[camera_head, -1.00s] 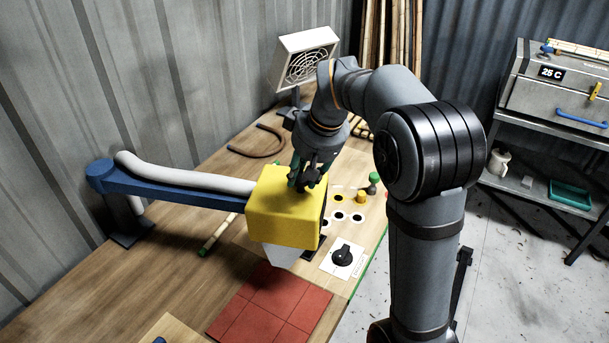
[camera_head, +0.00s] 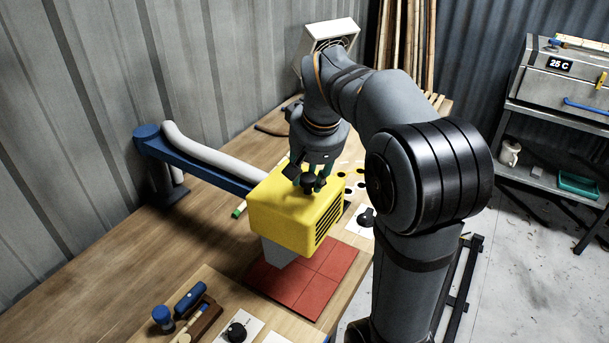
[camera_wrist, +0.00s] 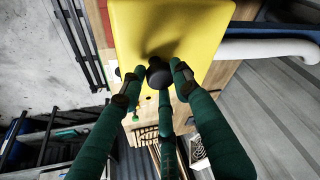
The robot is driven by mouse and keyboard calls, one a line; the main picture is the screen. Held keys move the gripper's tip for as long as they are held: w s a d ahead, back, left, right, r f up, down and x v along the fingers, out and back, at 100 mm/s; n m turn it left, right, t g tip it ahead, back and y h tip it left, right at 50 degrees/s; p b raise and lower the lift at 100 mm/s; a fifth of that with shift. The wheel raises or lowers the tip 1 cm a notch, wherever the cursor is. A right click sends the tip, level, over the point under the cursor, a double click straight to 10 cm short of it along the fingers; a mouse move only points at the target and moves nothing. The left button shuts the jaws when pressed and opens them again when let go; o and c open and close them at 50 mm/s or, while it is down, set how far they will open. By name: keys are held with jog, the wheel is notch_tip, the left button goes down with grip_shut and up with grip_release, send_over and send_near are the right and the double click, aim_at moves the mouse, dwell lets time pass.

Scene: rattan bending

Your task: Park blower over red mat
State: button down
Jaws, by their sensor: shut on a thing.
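The blower is a yellow box (camera_head: 290,210) with a dark side grille and a grey nozzle (camera_head: 280,252) pointing down. It hangs on a blue swing arm (camera_head: 200,166) with a pale hose along it. The red mat (camera_head: 312,281) is tiled and lies flat on the bench. The nozzle appears over the mat's back left part. My gripper (camera_head: 312,183) is shut on the dark knob on top of the blower. In the wrist view the green fingers close around the black knob (camera_wrist: 158,74) on the yellow box (camera_wrist: 170,30).
Behind the blower are a panel with black-ringed holes and a square fan (camera_head: 327,38). A shelf with an oven (camera_head: 562,85) stands at right.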

jog(key=shift+w+a+r, duration=0.15)
jog(key=shift+w+r, duration=0.05)
jog(key=shift+r, duration=0.1)
jog(key=c, duration=1.7)
grip_release()
jog(key=o, duration=0.4)
jog(key=shift+f, duration=0.1)
jog(key=shift+s+f, duration=0.1)
jog(key=v, duration=1.2)
